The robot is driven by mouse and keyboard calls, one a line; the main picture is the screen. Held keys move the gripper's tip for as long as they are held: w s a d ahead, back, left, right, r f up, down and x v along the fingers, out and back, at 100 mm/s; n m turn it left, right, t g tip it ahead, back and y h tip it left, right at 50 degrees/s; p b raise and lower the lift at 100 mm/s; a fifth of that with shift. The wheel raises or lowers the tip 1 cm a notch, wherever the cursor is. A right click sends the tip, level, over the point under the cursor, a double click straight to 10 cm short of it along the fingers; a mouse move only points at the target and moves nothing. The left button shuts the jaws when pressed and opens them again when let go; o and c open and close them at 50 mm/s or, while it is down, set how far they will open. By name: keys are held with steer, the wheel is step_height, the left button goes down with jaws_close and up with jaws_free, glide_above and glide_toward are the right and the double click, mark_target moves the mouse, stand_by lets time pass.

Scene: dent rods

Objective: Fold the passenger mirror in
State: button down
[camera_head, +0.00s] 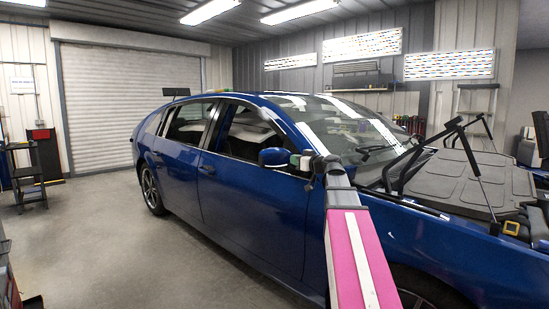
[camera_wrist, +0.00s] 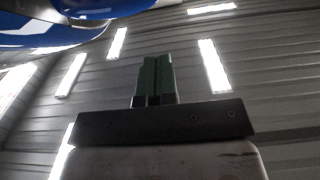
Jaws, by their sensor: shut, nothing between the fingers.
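The passenger mirror (camera_head: 274,157) is blue and sticks out from the front door of the blue car (camera_head: 250,205) in the head view. My gripper (camera_head: 297,160) is just right of the mirror in that view. Whether it touches the mirror I cannot tell. In the wrist view my gripper (camera_wrist: 157,62) shows two green fingers side by side, shut with nothing between them. A blue curved surface (camera_wrist: 45,35) fills the upper left of the wrist view, apart from the fingers; it may be the mirror or car body.
The car's hood area is open, with dark struts (camera_head: 470,150) at the right. A tool cart (camera_head: 25,170) stands at the far left. The grey floor (camera_head: 110,240) left of the car is clear. A roller door (camera_head: 125,100) is behind.

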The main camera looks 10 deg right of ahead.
mark_target(267, 154)
steer(key=x, duration=1.4)
steer(key=shift+a, duration=0.1)
